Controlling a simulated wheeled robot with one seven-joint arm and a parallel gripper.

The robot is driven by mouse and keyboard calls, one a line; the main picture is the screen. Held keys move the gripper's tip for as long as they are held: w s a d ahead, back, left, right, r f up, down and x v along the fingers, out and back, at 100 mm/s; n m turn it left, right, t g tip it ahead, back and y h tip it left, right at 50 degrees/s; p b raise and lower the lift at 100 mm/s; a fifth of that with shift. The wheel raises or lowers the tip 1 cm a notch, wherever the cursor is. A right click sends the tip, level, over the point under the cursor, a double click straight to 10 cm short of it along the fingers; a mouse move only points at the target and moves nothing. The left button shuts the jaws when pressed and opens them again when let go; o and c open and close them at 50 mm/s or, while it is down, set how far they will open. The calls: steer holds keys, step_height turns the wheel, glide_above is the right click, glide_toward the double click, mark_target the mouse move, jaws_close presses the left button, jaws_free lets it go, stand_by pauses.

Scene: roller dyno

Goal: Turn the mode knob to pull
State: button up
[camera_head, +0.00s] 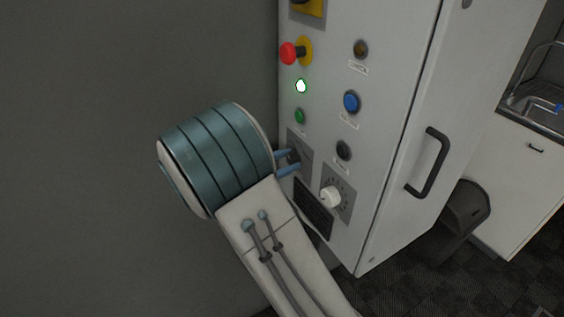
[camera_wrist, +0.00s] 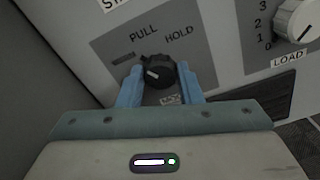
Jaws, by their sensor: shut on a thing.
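The mode knob (camera_wrist: 158,73) is black and round with a pale pointer line. It sits on a dark grey plate (camera_wrist: 110,52) marked PULL at the upper left and HOLD at the upper right. Its pointer line lies at the knob's lower left side; I cannot tell surely which mark it is set to. My gripper (camera_wrist: 160,84) is shut on the knob, with one blue finger on each side. In the head view my gripper (camera_head: 292,162) reaches the grey plate on the cabinet front, and my arm hides part of it.
A white load knob (camera_head: 330,197) with a number scale is to the lower right of the mode knob. Above are a blue button (camera_head: 351,102), a black button (camera_head: 343,150), a green button (camera_head: 300,116) and a red emergency button (camera_head: 289,53). A black door handle (camera_head: 428,163) stands out at right.

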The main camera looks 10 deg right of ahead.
steer(key=m+b, duration=0.4)
steer(key=shift+f, duration=0.15)
steer(key=shift+r+m+b, duration=0.2)
steer(key=shift+m+b, duration=1.2)
steer(key=shift+b, duration=0.1)
steer(key=shift+a, duration=0.1)
steer(key=o, duration=1)
steer(key=shift+w, duration=0.1)
steer(key=shift+c, duration=0.2)
steer(key=shift+a+f, duration=0.1)
steer(key=shift+a, duration=0.25)
steer(key=b+v, duration=0.1)
steer(key=v, duration=1.2)
